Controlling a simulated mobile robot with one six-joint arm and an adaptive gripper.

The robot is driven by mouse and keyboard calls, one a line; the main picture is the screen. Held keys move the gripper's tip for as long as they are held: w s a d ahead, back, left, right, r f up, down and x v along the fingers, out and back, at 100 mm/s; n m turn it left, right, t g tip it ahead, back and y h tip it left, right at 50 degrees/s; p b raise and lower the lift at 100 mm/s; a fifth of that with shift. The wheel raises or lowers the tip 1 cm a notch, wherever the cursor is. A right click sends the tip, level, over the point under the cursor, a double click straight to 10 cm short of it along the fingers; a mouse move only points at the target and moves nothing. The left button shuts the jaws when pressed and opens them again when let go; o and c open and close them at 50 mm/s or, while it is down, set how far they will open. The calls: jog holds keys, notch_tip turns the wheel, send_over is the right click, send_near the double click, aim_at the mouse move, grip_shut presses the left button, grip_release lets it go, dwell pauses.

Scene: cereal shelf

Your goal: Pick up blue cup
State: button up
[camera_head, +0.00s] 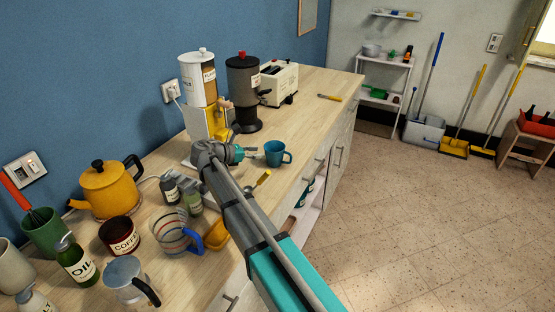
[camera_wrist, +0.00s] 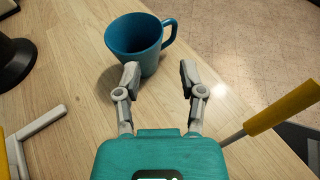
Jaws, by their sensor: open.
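A blue cup (camera_head: 275,154) stands upright on the wooden counter, near its front edge, with its handle toward the right. In the wrist view the cup (camera_wrist: 133,45) is at the upper middle, just beyond the fingertips, with its open top showing. My gripper (camera_wrist: 158,77) is open, its two fingers apart, with bare counter between them. The left fingertip lies close to the cup's lower wall; I cannot tell whether it touches. In the head view my gripper (camera_head: 247,151) is just left of the cup.
A yellow-handled utensil (camera_wrist: 272,116) lies right of my gripper. Cereal dispensers (camera_head: 244,92) and a toaster (camera_head: 278,82) stand behind the cup. A striped glass jug (camera_head: 176,235), a yellow kettle (camera_head: 107,187) and several jars crowd the left. The counter right of the cup is mostly clear.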

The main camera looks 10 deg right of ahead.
aim_at(266, 152)
jog(key=shift+b+x, duration=0.4)
jog(key=shift+x, duration=1.6)
jog(key=shift+b+x, duration=0.85)
jog(key=shift+x, duration=1.75)
jog(key=shift+s+f, duration=0.1)
grip_shut()
